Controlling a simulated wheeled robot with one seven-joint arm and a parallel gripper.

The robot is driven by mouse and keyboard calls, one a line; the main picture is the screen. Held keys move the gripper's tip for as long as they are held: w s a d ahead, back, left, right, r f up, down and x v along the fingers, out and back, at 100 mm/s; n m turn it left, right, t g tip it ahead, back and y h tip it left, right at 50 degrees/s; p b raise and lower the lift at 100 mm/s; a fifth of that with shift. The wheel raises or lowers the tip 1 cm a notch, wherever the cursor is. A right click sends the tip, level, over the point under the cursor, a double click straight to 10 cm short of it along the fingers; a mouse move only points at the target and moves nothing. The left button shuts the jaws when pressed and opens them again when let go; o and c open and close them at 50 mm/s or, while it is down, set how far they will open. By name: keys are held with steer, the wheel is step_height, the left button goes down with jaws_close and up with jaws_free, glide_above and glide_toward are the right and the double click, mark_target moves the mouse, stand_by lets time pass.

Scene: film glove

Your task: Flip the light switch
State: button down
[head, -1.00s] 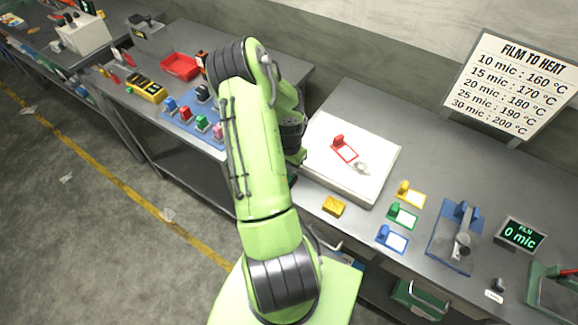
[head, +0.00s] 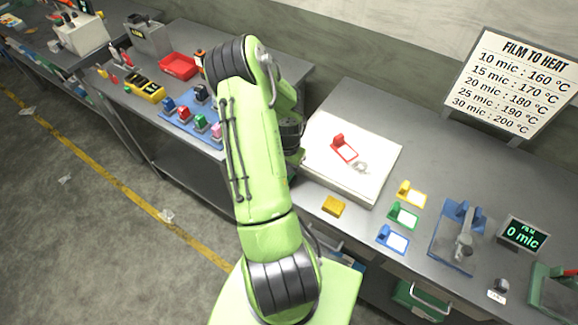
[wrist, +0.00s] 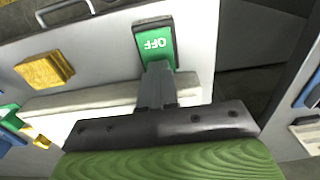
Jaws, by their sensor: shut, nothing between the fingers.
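The light switch (wrist: 156,42) shows in the wrist view at the top centre. It is a green rocker in a dark frame, with OFF in white letters that appear upside down. My gripper (wrist: 157,72) is shut and empty. Its narrow grey fingertips overlap the lower part of the switch in the picture; I cannot tell whether they touch it. In the head view the switch and my fingertips are hidden behind my green arm.
A white slab (head: 378,182) with a red tag on it lies on the grey bench. A yellow block (head: 333,206) is in front of it and also shows in the wrist view (wrist: 44,70). Several coloured tags (head: 403,217) lie to the right.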

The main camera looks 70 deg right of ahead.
steer(key=shift+w+a, duration=0.1)
steer(key=shift+a, duration=0.8)
steer(key=shift+d+r, duration=0.1)
step_height(320, 180, up, 14)
steer(key=p, duration=0.2)
